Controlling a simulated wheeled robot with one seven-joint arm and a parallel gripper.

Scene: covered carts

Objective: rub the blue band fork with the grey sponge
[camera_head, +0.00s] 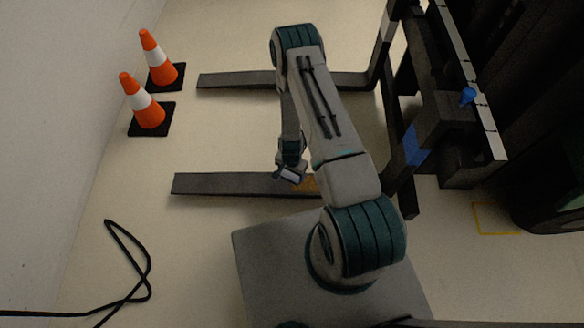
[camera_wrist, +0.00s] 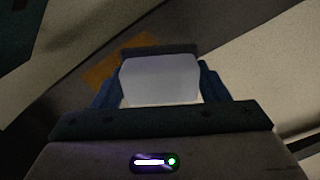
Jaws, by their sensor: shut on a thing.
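The blue band fork (camera_head: 225,184) is the nearer of two dark flat forks, with a blue band (camera_head: 416,145) on its upright at the right. An orange-brown patch (camera_head: 308,184) lies on this fork, partly hidden by my arm; the patch also shows in the wrist view (camera_wrist: 118,62). My gripper (camera_head: 291,172) is over the fork just left of the patch, pointing down. It is shut on the grey sponge (camera_wrist: 160,80), a pale block between the blue fingers. I cannot tell whether the sponge touches the fork.
The far fork (camera_head: 235,80) runs parallel, with bare floor between. Two orange cones (camera_head: 149,112) (camera_head: 161,70) stand at the left. A black cable (camera_head: 122,236) lies at lower left. The dark lift frame (camera_head: 450,110), with a blue knob (camera_head: 467,97), stands at the right.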

